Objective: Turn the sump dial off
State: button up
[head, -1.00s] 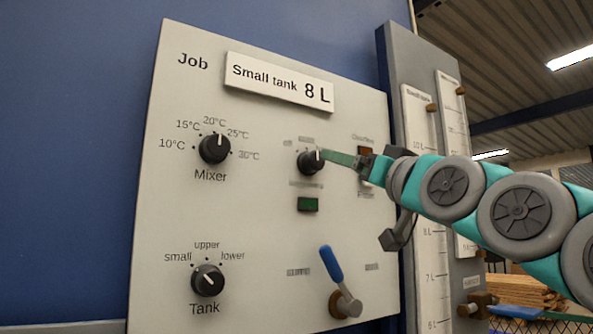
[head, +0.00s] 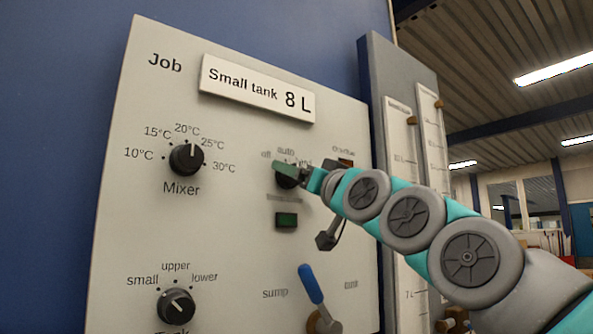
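A black dial (head: 287,184) with the labels off, auto and what looks like hand sits on the pale panel, right of the Mixer dial. The caption under it is too blurred to read. My gripper (head: 286,170) is at this dial, its green fingertip in front of the upper part. It hides the pointer, so I cannot tell the dial's setting. Only one finger shows clearly, so I cannot tell whether the gripper is shut on the dial or only touching it.
The Mixer dial (head: 187,159) and Tank dial (head: 176,307) are on the left. A green indicator (head: 287,220) is just below my gripper. A blue-handled lever (head: 311,284) between sump and tank labels stands out lower down. The job plate (head: 257,89) is above. Gauge columns (head: 405,200) stand to the right.

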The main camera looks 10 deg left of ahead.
jog(key=shift+w+a, duration=0.15)
grip_shut()
dwell(0.7)
